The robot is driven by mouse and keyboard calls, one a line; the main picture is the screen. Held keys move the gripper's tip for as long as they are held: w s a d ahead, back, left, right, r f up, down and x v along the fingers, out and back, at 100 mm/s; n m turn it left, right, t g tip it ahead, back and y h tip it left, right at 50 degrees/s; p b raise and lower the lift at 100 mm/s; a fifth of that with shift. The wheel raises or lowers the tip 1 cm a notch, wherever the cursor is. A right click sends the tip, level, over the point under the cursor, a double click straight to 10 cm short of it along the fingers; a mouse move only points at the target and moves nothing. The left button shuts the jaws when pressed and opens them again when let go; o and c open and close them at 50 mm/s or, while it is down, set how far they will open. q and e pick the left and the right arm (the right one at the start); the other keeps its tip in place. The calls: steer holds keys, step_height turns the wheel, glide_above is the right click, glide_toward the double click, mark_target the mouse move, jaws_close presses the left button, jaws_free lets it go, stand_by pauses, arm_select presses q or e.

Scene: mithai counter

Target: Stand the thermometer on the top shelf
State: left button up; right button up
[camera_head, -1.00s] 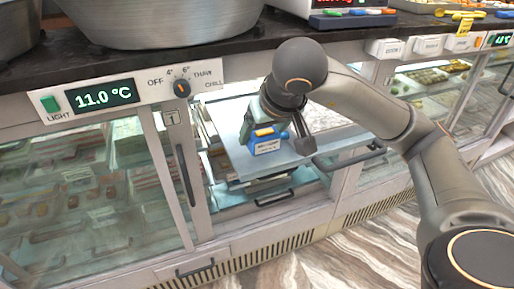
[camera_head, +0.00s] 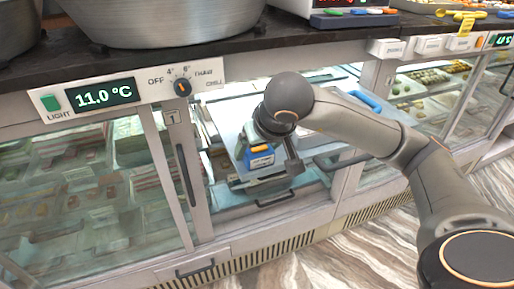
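The thermometer, a small blue block with a yellow strip and a pale label (camera_head: 261,157), is at the open middle bay of the counter. My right gripper (camera_head: 265,148) comes in from the right and points down over it. Its fingers lie on either side of the block and appear shut on it. The pale top shelf (camera_head: 232,112) lies behind and beneath the gripper. I cannot tell whether the thermometer touches the shelf. Part of the shelf is hidden by my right arm. My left gripper is not in view.
A control strip with an 11.0 °C display (camera_head: 105,95) and a dial runs above the bay. A blue bar-shaped thing (camera_head: 365,101) lies behind my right arm. Glass fronts (camera_head: 85,195) flank the bay. Large metal pans (camera_head: 160,20) stand on the dark countertop.

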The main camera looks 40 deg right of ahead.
steer(key=shift+o, duration=1)
steer(key=shift+r, duration=0.4)
steer(key=p+v, duration=0.2)
steer(key=v, duration=0.9)
steer(key=shift+s+r+p, duration=0.2)
steer(key=shift+s+p, duration=0.05)
steer(key=shift+p, duration=0.1)
steer(key=shift+a, duration=0.1)
